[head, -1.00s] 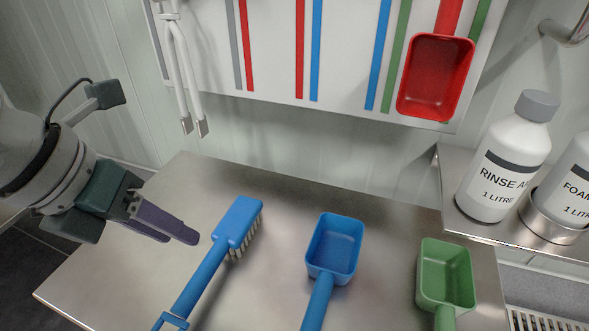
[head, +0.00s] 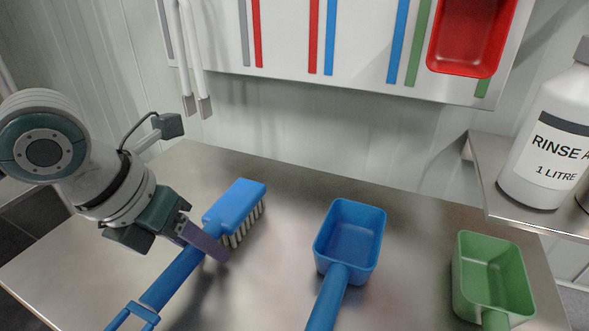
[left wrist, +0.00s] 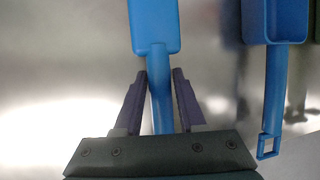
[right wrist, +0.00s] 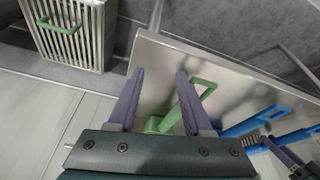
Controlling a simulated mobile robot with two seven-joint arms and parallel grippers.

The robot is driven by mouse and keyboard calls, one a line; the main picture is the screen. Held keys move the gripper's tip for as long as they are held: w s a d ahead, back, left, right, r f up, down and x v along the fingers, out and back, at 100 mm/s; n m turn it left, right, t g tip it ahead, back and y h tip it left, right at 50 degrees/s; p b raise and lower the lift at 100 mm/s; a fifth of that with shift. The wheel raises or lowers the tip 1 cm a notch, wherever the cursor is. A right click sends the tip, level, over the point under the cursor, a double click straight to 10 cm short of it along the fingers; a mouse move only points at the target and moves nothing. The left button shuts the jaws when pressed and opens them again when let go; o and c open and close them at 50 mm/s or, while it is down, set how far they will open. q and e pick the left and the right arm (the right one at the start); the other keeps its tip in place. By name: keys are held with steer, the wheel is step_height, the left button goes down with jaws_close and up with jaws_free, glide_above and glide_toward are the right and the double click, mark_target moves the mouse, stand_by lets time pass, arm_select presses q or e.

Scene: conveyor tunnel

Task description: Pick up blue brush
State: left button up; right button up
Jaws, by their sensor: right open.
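The blue brush (head: 237,203) lies on the steel table, pale bristles showing on its right side and its handle running toward the lower left. My left gripper (head: 215,249) is at the brush's neck, where the handle meets the head. In the left wrist view the fingers (left wrist: 160,75) stand open on both sides of the blue handle (left wrist: 160,105); whether they touch it is hard to tell. My right gripper (right wrist: 160,75) is open and empty in the right wrist view, with a green handle (right wrist: 185,108) beyond its fingers. It is outside the head view.
A blue scoop (head: 350,235) and a green scoop (head: 490,275) lie right of the brush on the steel table (head: 290,200). A wall board with a red scoop (head: 472,35) hangs behind. A white bottle (head: 548,140) stands on a raised shelf at right.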

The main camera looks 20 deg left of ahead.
arm_select(q)
steer(key=shift+w, duration=0.1)
jaws_close()
stand_by(0.5)
